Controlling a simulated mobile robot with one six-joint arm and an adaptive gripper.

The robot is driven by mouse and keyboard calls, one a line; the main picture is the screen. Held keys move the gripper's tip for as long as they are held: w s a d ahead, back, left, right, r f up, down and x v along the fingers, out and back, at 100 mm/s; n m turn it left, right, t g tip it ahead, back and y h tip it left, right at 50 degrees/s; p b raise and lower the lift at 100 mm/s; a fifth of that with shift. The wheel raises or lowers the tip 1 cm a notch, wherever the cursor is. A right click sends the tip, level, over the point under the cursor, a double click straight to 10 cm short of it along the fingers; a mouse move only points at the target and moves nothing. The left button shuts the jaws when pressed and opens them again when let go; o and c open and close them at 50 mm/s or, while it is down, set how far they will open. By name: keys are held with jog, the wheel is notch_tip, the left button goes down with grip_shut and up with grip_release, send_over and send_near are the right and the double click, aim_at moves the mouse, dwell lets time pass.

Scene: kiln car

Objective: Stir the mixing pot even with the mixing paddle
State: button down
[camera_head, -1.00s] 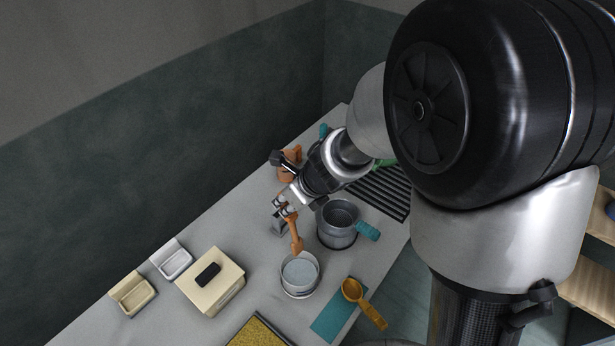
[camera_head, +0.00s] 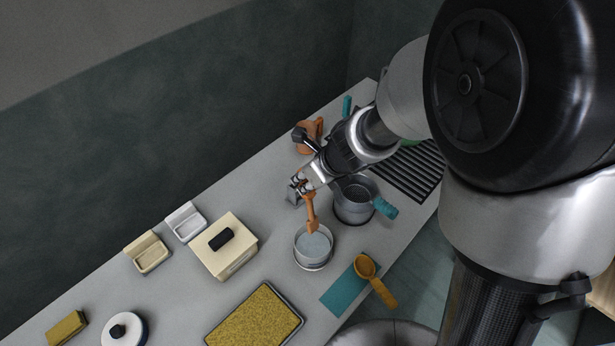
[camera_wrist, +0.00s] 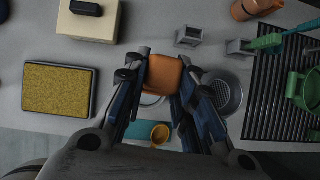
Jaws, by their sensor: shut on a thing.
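The orange-brown mixing paddle (camera_head: 311,214) is held in my gripper (camera_head: 303,184) and slants down. In the wrist view its broad orange end (camera_wrist: 164,75) shows between the fingers of my gripper (camera_wrist: 161,84). A pale round pot (camera_head: 299,254) with a light grey, flat-looking content stands under the paddle; I take it as the mixing pot. The paddle's lower end overlaps the pot's far rim in the head view; I cannot tell whether it touches the content. In the wrist view the paddle and fingers hide most of this pot.
A grey pot with a teal handle (camera_head: 354,207) stands close right of the pale pot. An orange ladle (camera_head: 366,268) lies on a teal mat (camera_head: 341,293). A mustard tray (camera_head: 254,316), cream box (camera_head: 233,262), orange jug (camera_head: 306,141) and black grate (camera_head: 413,172) surround them.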

notch_tip(320, 180, down, 14)
jog(key=b, duration=1.2)
jog(key=shift+r+b, duration=0.15)
jog(key=shift+b, duration=0.2)
